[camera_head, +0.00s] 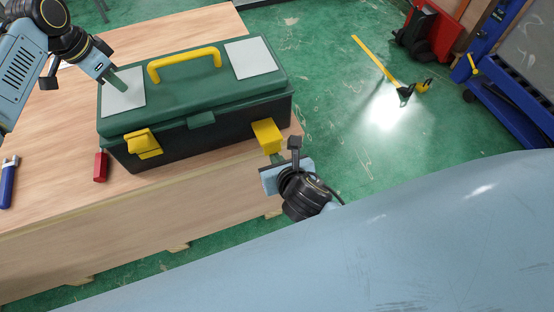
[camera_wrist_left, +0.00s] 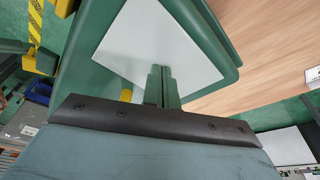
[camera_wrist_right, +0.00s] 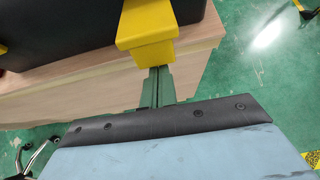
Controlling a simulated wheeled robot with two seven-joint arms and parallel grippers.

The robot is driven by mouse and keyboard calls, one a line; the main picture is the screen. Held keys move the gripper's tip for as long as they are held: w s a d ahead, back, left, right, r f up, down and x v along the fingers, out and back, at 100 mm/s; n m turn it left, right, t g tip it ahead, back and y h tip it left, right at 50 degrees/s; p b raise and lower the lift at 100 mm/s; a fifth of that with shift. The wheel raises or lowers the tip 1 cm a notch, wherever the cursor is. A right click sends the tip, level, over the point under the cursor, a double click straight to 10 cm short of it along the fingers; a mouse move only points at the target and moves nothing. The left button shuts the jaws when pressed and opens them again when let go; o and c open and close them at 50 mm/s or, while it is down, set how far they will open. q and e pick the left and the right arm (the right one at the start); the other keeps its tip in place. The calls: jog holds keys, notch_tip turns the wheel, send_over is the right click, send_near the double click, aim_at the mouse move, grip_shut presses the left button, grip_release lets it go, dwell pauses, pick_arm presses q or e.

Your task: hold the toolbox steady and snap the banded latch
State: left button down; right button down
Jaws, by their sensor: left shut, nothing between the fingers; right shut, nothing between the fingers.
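The toolbox (camera_head: 200,139) has a dark body, a green lid (camera_head: 195,92) and a yellow handle (camera_head: 185,62), and stands on the wooden table. Its front has a left yellow latch (camera_head: 142,142) and a right yellow latch (camera_head: 266,132), which juts outward. I cannot make out a band on either. My left gripper (camera_head: 122,88) is shut and empty, its tips at the white left lid panel (camera_head: 125,99); the panel fills much of the left wrist view (camera_wrist_left: 150,40). My right gripper (camera_head: 276,158) is shut and empty, its tips just under the right latch, seen close in the right wrist view (camera_wrist_right: 147,30).
A small red block (camera_head: 100,167) lies in front of the toolbox's left end. Blue-handled pliers (camera_head: 8,182) lie at the table's left edge. The table (camera_head: 60,150) ends just right of the toolbox. Open green floor (camera_head: 340,110) lies beyond, with a blue rack (camera_head: 505,80) further right.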

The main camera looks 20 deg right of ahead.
jog(key=shift+r+g, duration=0.3)
jog(key=shift+r, duration=0.1)
jog(key=shift+r+g, duration=0.8)
jog(key=shift+r, duration=0.2)
jog(key=shift+g, duration=0.3)
jog(key=w+r, duration=0.1)
jog(key=r, duration=0.1)
jog(key=w+r, duration=0.1)
jog(key=r, duration=0.1)
jog(key=w+r, duration=0.1)
jog(key=r, duration=0.2)
jog(key=shift+s+f, duration=0.1)
jog(key=shift+f, duration=0.05)
jog(key=shift+r, duration=0.8)
jog(key=shift+s, duration=0.1)
notch_tip(320, 180, up, 9)
jog(key=s, duration=0.2)
jog(key=shift+s+r, duration=0.15)
jog(key=shift+s, duration=0.15)
